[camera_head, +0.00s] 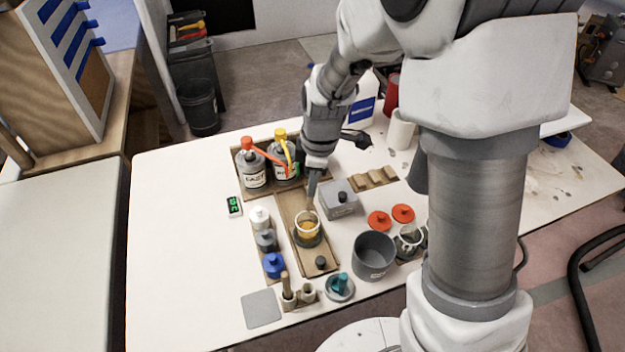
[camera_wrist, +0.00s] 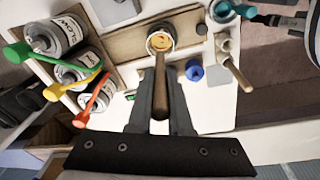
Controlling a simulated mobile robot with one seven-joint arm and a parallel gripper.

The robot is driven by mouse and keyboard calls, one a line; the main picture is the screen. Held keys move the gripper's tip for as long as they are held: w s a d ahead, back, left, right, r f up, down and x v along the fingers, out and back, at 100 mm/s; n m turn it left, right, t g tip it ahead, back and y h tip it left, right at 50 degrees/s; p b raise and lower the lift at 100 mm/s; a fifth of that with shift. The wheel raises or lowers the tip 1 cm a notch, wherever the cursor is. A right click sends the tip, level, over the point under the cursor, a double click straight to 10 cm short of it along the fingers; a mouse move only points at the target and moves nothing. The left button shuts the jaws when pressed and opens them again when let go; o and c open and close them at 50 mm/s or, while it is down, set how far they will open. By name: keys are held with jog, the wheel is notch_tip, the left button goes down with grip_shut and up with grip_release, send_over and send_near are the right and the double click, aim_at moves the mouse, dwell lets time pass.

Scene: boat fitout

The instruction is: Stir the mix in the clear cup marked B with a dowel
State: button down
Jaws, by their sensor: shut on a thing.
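A clear cup (camera_head: 308,236) with amber mix stands on a long wooden board in the middle of the white table. It also shows in the wrist view (camera_wrist: 161,49), where the mix looks orange-yellow. I cannot read a letter on it. My gripper (camera_head: 313,176) is above and behind the cup, pointing down. It is shut on a wooden dowel (camera_wrist: 160,88), which shows between the two fingers in the wrist view. The dowel's far end reaches the cup's opening; how deep it sits in the mix I cannot tell.
Pump bottles (camera_head: 252,172) stand in a wooden tray behind the cup. Small lidded pots (camera_head: 261,219) line its left. A grey box (camera_head: 340,203) and a grey bucket (camera_head: 373,258) are to its right. A holder (camera_head: 288,301) with an upright dowel stands in front.

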aim_at(311, 207)
jog(key=shift+f, duration=0.1)
jog(key=shift+f+b, duration=1.35)
jog(key=shift+f, duration=0.6)
jog(key=shift+w+a+f+b, duration=0.1)
jog(key=shift+a+f+b, duration=0.05)
jog(key=shift+f+b, duration=1.05)
jog(key=shift+w+a+f+b, duration=0.1)
jog(key=shift+w+f+b, duration=0.05)
jog(key=shift+f+b, duration=1)
jog(key=shift+w+a+f+b, duration=0.15)
jog(key=shift+f+b, duration=0.75)
jog(key=shift+f, duration=0.55)
jog(key=shift+d, duration=0.1)
